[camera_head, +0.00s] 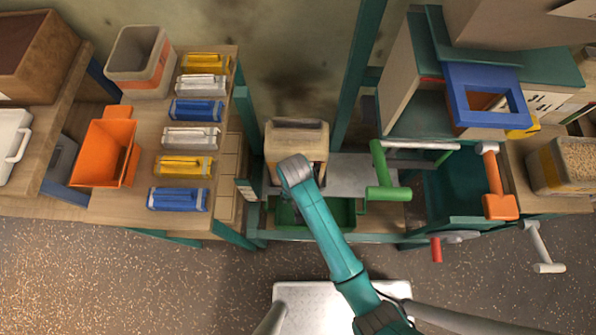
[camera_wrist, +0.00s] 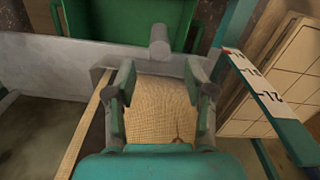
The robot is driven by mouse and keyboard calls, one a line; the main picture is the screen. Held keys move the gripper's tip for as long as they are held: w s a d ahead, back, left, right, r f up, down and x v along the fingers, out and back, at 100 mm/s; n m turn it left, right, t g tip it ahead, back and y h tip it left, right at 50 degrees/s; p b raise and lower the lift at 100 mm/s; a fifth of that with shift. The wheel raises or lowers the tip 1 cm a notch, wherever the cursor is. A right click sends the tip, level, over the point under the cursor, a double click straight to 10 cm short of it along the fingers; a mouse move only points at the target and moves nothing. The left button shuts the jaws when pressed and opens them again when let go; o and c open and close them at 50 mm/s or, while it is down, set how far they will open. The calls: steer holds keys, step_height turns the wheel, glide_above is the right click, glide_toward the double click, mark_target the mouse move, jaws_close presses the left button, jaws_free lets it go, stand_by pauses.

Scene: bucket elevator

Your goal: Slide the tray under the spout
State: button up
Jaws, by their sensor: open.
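A dark green tray (camera_head: 343,212) sits low beneath the grey metal top, partly hidden behind my arm. A green tray-like part also shows at the top of the wrist view (camera_wrist: 90,18). My gripper (camera_wrist: 162,76) is open. Its two fingers stand apart on either side of a tan, grainy surface (camera_wrist: 160,110), with a short grey round knob (camera_wrist: 159,42) just beyond the fingertips. Nothing is clearly held. In the head view my gripper is at a pale tan box (camera_head: 297,138), and its fingertips are hidden. I cannot pick out the spout for certain.
A marked white strip (camera_wrist: 255,82) on a green bar runs close to my gripper. An orange bin (camera_head: 105,150) and several coloured packs are on the left table. Floor in front is partly clear.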

step_height(320, 180, down, 11)
steer(key=shift+r, duration=0.15)
stand_by(0.4)
jaws_close()
